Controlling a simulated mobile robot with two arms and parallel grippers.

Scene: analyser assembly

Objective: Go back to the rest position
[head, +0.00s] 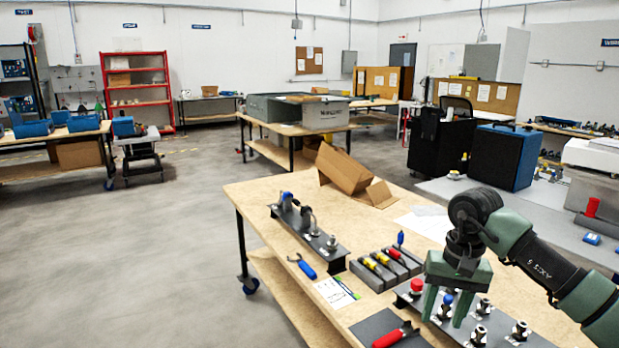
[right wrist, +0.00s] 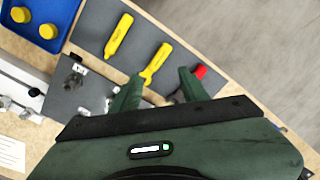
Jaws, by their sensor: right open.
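My right gripper (head: 447,308) is green with two fingers spread apart, and it points down over the right front of the wooden workbench (head: 250,205). It hangs above or in front of a dark rail with several metal fittings, one with a red knob (head: 416,286); I cannot tell the exact height. In the right wrist view the open fingers (right wrist: 160,84) show nothing clasped between them. Below them are yellow-handled tools (right wrist: 118,36) on a grey mat (right wrist: 93,22) and a red handle (right wrist: 200,71). My left gripper is not in view.
An open cardboard box (head: 345,170) stands at the bench's back. A bracket assembly (head: 308,232), a blue-handled tool (head: 304,267) and a tool holder (head: 365,277) lie left of the gripper. A blue tray (right wrist: 62,12) shows in the wrist view. The floor (head: 130,260) at left is clear.

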